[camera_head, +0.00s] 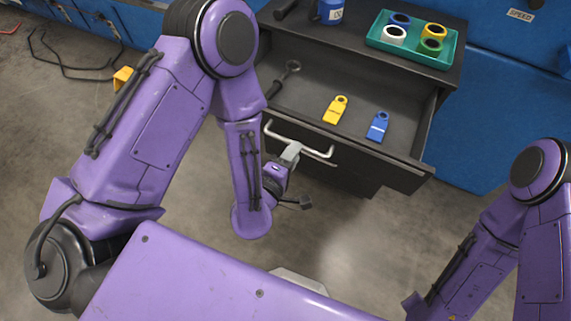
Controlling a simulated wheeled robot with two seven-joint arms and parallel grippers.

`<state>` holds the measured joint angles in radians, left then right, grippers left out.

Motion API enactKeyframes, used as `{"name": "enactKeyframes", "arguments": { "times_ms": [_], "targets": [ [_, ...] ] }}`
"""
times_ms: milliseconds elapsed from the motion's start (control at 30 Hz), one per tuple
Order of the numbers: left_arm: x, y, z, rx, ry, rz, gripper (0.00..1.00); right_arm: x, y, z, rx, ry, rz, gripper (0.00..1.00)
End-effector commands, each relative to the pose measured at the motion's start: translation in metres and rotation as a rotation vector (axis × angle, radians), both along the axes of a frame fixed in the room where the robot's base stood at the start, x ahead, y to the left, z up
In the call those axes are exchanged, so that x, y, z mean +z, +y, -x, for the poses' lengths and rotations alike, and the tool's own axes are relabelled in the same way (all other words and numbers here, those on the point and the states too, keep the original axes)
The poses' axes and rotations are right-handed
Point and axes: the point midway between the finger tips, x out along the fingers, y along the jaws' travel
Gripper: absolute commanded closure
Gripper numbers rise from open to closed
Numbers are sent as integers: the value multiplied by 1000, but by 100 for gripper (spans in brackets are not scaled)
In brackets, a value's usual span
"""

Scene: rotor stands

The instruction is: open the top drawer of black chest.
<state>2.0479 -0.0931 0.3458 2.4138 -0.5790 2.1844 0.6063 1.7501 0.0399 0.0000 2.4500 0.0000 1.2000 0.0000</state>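The black chest (447,88) stands at the top centre. Its top drawer (385,168) is pulled out, with the inside in view. In the drawer lie a yellow tag (335,110), a blue tag (377,127) and a dark ring-ended tool (282,80). My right arm is at the lower right; its gripper is out of view.
On the chest top are a green tray (448,60) with several coloured rings and a blue bottle (331,10). Blue cabinets (510,110) stand behind. Dark cables (65,65) lie on the floor at the left. The floor before the drawer is clear.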

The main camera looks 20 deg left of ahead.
Motion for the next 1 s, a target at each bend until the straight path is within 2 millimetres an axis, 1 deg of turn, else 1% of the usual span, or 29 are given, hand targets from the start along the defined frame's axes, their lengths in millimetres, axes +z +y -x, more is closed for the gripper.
{"name": "enactKeyframes", "arguments": {
  "times_ms": [33,100,133,200,300,467,933,1000],
  "targets": [
    [-3,1,13,-5,2,-4,66,-10,0,0,0,0,0,57],
    [7,2,31,-8,3,-6,66,0,0,0,0,1,-1,57],
    [8,3,37,-7,3,-6,66,1,0,0,0,0,0,57],
    [15,5,47,-5,3,-6,66,14,0,0,0,0,0,57],
    [15,6,57,-4,3,-5,66,20,0,0,0,0,0,57],
    [13,7,62,0,0,-1,66,21,0,0,0,0,0,57],
    [13,7,62,-1,-1,-3,66,20,0,0,0,0,0,57],
    [10,3,63,-32,10,-50,66,20,0,0,0,0,0,57]
  ]
}}
